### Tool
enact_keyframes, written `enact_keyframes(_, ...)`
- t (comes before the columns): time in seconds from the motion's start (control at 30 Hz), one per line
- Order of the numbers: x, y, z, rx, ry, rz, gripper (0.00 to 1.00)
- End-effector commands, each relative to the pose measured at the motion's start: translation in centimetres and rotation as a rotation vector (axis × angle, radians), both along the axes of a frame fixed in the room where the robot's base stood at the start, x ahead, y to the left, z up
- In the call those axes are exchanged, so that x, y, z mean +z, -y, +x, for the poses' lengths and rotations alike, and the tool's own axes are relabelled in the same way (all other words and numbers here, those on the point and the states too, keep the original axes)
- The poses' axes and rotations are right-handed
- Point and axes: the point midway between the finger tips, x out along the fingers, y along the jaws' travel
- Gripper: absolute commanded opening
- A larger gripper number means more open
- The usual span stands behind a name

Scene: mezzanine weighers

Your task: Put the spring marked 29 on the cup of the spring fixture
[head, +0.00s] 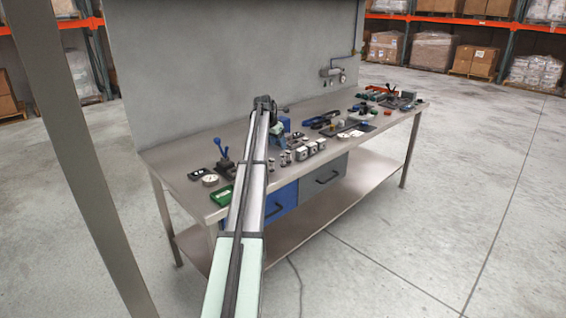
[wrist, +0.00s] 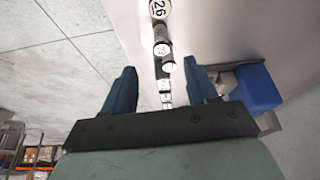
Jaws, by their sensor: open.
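My gripper (wrist: 158,68) is open and empty in the wrist view, its two dark blue fingers apart. Between and beyond the fingertips runs a row of small cylinders with round white labels. The one at the top reads 26 (wrist: 159,9). The one below it (wrist: 162,50) has a small label that looks like 29, but I cannot be sure. It lies between the lines of the fingers, apart from both. A blue block (wrist: 262,88) is to the right of the fingers; it may belong to the spring fixture, but its cup does not show.
In the head view my arm crosses the steel bench (head: 175,160) and hides part of it. Several small pale blocks (head: 310,147) stand near the front edge. A green box (head: 221,195) and a round dial (head: 210,180) are at the left. Tools crowd the right end.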

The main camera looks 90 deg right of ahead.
Motion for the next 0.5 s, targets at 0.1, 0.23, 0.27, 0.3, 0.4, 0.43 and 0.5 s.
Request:
enact_keyframes(0.1, -2.1, 0.7, -0.6, -0.001, 0.000, 0.003, 0.58)
enact_keyframes(0.23, -3.4, 1.1, -0.9, 0.001, 0.000, 0.001, 0.58)
enact_keyframes(0.27, -3.6, 1.1, -1.0, 0.001, 0.000, 0.001, 0.58)
enact_keyframes(0.3, -3.8, 1.2, -1.0, 0.001, 0.000, 0.001, 0.58)
enact_keyframes(0.4, -4.1, 1.3, -1.1, 0.001, 0.000, 0.001, 0.58)
enact_keyframes(0.43, -4.2, 1.4, -1.2, 0.001, 0.000, 0.001, 0.58)
enact_keyframes(0.5, -4.8, 1.6, -1.3, 0.001, 0.000, 0.001, 0.58)
